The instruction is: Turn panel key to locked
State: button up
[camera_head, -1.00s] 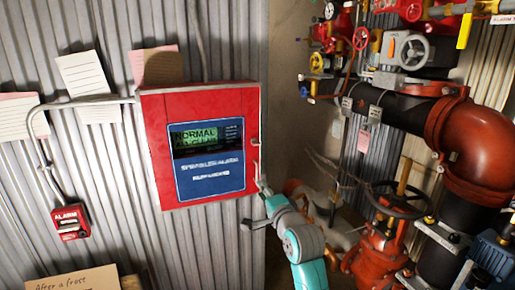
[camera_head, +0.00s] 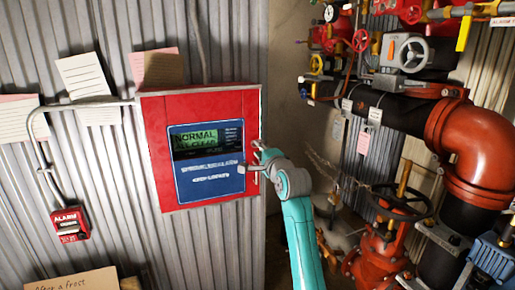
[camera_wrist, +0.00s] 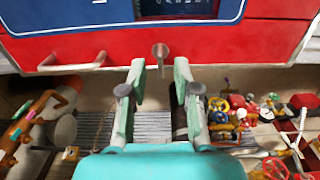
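The red alarm panel (camera_head: 155,150) hangs on the corrugated wall; its display reads "NORMAL". In the wrist view its red face (camera_wrist: 260,40) fills the top. A small pale metal key (camera_wrist: 160,52) sticks out of the panel there, its bow toward me. My gripper (camera_wrist: 158,72) is open and empty, its two fingers on either side of the key's line and just short of it. In the head view my gripper (camera_head: 258,156) is at the panel's right edge, where the key cannot be made out clearly.
A pale bar handle (camera_wrist: 72,64) sits on the panel left of the key in the wrist view. A red alarm box (camera_head: 70,225) is at lower left. Black and red pipes (camera_head: 470,150) with a dark handwheel (camera_head: 400,203) crowd the right side.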

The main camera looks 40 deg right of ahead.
aim_at(253, 144)
jog(key=shift+x, duration=1.3)
jog(key=shift+c, duration=0.2)
grip_shut()
